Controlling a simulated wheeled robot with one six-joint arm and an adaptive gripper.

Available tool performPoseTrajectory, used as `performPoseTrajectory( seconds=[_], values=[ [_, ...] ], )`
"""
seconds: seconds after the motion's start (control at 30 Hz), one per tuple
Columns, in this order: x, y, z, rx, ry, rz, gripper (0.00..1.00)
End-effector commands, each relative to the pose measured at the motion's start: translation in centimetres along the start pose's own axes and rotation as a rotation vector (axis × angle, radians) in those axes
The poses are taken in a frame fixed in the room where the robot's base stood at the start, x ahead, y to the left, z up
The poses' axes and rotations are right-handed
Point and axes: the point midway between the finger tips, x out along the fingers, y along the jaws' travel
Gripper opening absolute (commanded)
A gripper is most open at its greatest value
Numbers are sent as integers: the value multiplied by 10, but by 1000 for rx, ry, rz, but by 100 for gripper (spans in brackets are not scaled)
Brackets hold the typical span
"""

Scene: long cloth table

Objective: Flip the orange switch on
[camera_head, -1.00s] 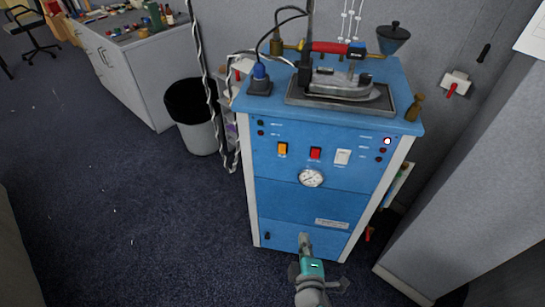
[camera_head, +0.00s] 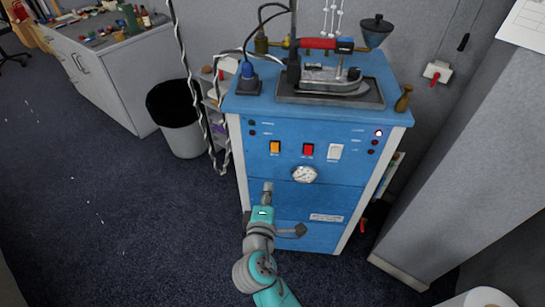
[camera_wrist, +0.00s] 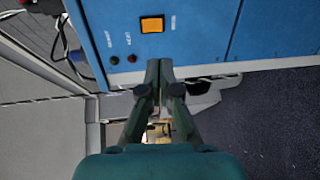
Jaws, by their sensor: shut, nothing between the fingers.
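The orange switch (camera_head: 275,147) is the leftmost of three switches on the front of the blue cabinet (camera_head: 330,200). It also shows in the wrist view (camera_wrist: 152,24), above my fingertips. My gripper (camera_head: 268,187) is shut and empty, in front of the panel and below the orange switch in the head view. In the wrist view the closed fingers (camera_wrist: 158,68) point toward the panel edge, apart from the switch. Whether the switch is on or off is too small to tell.
A red switch (camera_head: 308,150), a white switch (camera_head: 336,152) and a round gauge (camera_head: 305,174) sit to the right on the panel. An iron (camera_head: 330,78) rests on top of the cabinet. A bin (camera_head: 175,118) stands at left. Open carpet lies left of the cabinet.

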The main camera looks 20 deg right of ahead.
Motion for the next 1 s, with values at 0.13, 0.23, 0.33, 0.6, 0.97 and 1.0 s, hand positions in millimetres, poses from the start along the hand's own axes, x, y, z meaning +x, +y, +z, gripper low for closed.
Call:
performPoseTrajectory(
  seconds=[0.13,0.23,0.33,0.6,0.97,1.0],
  values=[
    [1,0,0,0,0,0,0],
    [6,0,0,0,-1,0,0],
    [17,-1,1,0,-2,-2,0],
    [66,0,1,1,-3,0,0],
    [124,0,1,2,-1,-1,0],
    [128,0,0,2,0,0,0]
  ],
)
